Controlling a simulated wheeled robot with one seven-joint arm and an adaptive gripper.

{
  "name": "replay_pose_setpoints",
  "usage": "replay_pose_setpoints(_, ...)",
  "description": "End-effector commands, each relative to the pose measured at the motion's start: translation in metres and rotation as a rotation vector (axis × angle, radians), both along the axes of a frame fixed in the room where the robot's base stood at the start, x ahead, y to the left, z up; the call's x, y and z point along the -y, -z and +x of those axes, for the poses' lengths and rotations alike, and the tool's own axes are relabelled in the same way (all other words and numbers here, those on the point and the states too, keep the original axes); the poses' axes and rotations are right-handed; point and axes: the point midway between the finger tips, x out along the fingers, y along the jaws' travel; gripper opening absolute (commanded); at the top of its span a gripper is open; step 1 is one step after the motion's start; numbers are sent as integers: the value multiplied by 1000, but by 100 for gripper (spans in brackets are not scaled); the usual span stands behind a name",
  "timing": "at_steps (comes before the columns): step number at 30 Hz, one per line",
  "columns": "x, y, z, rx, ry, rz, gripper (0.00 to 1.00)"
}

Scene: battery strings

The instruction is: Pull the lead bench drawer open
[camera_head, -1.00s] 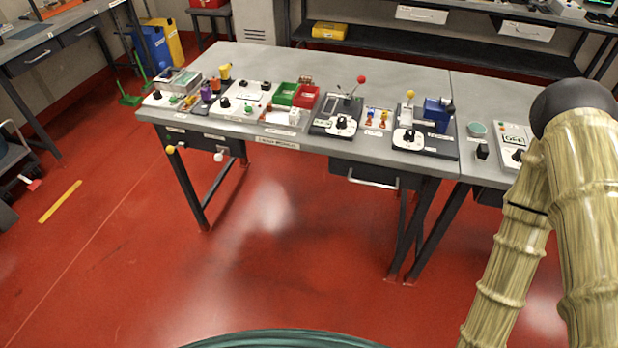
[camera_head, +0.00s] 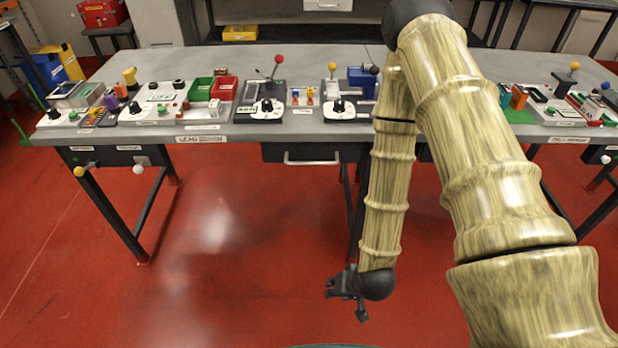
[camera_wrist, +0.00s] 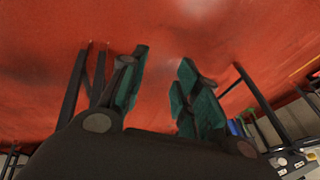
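The lead bench (camera_head: 232,132) is a grey table with a "LEAD BENCH" label on its front edge. Its dark drawer (camera_head: 275,153) hangs under the top near the middle and looks shut. The drawer has a pale bar handle (camera_head: 312,161). My gripper (camera_head: 345,293) hangs low in front of the bench, below and slightly right of the handle, touching nothing. In the wrist view my gripper (camera_wrist: 160,80) has its two green-padded fingers spread, with only red floor between them. I cannot make out the drawer handle in the wrist view.
Knobs (camera_head: 79,171) stick out from the bench's left front. A bench leg (camera_head: 357,205) stands behind my gripper. The bench top holds dials, levers and red and green bins (camera_head: 201,89). A second bench adjoins at right. Red floor (camera_head: 230,250) in front is clear.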

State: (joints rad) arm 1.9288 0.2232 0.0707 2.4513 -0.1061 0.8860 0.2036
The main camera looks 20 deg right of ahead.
Motion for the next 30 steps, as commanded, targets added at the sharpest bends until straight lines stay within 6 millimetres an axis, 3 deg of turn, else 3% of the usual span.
replay_pose_setpoints(1, -1, 13, 15, 40, 29, 25, 32)
replay_pose_setpoints(11, -11, 8, 103, 294, 208, 215, 32)
replay_pose_setpoints(21, -8, -20, 175, 551, 371, 449, 32)
replay_pose_setpoints(30, 5, -59, 219, 774, 492, 688, 32)
